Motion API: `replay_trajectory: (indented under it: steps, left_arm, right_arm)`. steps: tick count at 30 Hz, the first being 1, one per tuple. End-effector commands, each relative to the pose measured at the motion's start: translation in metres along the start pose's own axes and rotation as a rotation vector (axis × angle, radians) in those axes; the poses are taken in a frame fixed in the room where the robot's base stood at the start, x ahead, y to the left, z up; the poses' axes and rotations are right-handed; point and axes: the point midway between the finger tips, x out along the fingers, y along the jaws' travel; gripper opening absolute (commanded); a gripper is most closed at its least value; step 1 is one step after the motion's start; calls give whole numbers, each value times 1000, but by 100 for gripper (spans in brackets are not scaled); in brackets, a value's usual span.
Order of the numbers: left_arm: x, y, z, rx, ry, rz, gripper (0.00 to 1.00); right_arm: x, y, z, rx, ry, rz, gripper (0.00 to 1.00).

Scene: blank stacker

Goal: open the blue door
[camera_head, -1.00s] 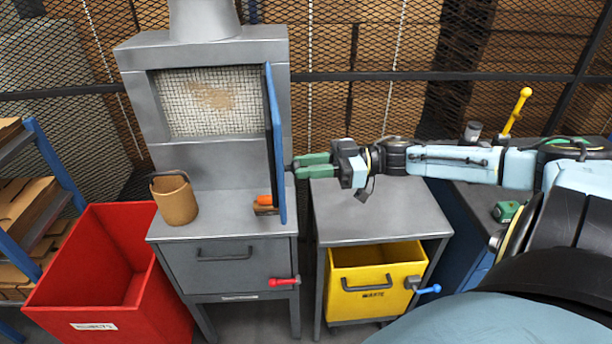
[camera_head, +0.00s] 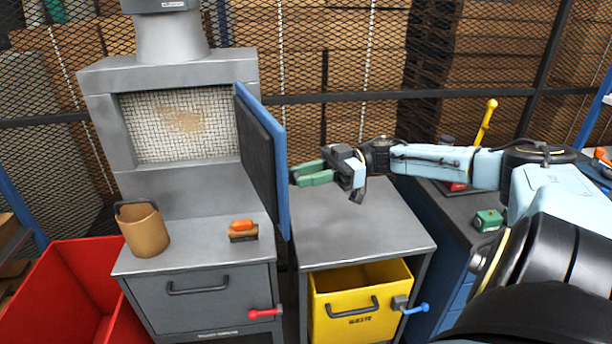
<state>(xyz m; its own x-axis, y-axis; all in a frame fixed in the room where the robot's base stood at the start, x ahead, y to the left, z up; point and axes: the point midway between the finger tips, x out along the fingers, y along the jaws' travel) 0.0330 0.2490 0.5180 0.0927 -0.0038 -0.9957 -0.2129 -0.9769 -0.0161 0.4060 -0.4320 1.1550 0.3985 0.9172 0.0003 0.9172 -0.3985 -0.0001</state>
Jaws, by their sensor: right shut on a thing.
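The blue door (camera_head: 282,165) of the grey cabinet stands swung open, sticking out toward me on the right side of the opening (camera_head: 180,124). Its dark inner face (camera_head: 258,150) shows. My right gripper (camera_head: 297,174), with green fingers, reaches in from the right to the door's outer side, about mid-height. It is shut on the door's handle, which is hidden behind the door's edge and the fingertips. My left gripper is not in view.
A tan bucket (camera_head: 144,231) and an orange-handled brush (camera_head: 243,231) stand on the cabinet's ledge. A grey side table (camera_head: 358,222) with a yellow waste bin (camera_head: 345,318) is below my right arm. A red bin (camera_head: 75,300) is at lower left.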

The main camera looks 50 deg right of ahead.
Motion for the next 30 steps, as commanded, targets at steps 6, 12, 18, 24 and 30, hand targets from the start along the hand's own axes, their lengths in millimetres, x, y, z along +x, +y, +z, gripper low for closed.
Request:
replay_trajectory:
  steps: [6, 12, 18, 24, 30]
  left_arm:
    - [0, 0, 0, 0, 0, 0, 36]
    - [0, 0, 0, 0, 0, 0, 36]
    - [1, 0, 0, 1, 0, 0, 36]
    - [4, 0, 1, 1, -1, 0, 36]
    - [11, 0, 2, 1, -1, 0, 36]
  right_arm:
    - [0, 0, 0, 0, 1, 1, 46]
    - [0, 0, 0, 0, 0, 1, 49]
    - [-7, 0, 1, 1, -3, 2, 49]
    - [-42, 1, 2, 2, -5, 5, 49]
    - [-89, 1, 2, -2, -2, 6, 49]
